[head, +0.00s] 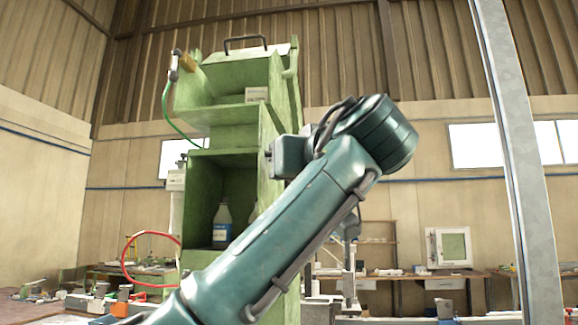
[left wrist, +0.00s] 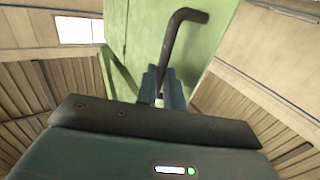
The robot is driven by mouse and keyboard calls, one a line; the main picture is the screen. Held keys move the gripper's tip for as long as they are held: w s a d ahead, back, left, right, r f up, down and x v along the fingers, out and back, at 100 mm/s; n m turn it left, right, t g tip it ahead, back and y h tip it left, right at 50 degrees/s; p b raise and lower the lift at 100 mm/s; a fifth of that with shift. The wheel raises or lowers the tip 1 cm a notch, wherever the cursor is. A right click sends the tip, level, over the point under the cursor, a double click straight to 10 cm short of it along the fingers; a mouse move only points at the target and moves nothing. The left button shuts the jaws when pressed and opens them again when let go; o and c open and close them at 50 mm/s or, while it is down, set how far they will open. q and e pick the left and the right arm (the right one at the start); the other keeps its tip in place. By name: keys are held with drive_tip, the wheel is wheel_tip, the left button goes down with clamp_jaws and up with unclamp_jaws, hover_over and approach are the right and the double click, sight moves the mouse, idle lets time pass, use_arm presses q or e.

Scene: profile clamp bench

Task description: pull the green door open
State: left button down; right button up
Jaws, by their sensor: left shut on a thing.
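The green door (left wrist: 210,38) fills the upper middle of the left wrist view, with a dark bent bar handle (left wrist: 176,32) on it. My left gripper (left wrist: 162,88) is shut on the lower part of this handle. In the head view the green cabinet (head: 232,135) stands at the middle left. Its lower compartment is open to view, with bottles (head: 222,228) inside. My left arm crosses in front of the cabinet's right side and hides part of it. The fingers and the handle cannot be made out there. My right gripper is in neither view.
A grey metal post (head: 520,160) stands at the right. A red hose loop (head: 124,262) hangs at the cabinet's lower left. Benches with small items stand behind on both sides, and a pale box-shaped unit (head: 450,247) is on the right bench.

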use_arm(q)
drive_tip(key=shift+w+r, duration=0.15)
drive_tip(key=shift+r, duration=0.05)
idle(0.4)
drive_tip(key=c, duration=2)
unclamp_jaws()
drive_tip(key=o, duration=0.4)
drive_tip(key=shift+w+f, duration=0.25)
drive_tip(key=shift+w, duration=0.2)
drive_tip(key=shift+c, duration=0.2)
drive_tip(key=shift+o, duration=0.6)
drive_tip(key=shift+s+d, duration=0.15)
drive_tip(key=shift+s, duration=0.1)
drive_tip(key=shift+w, duration=0.1)
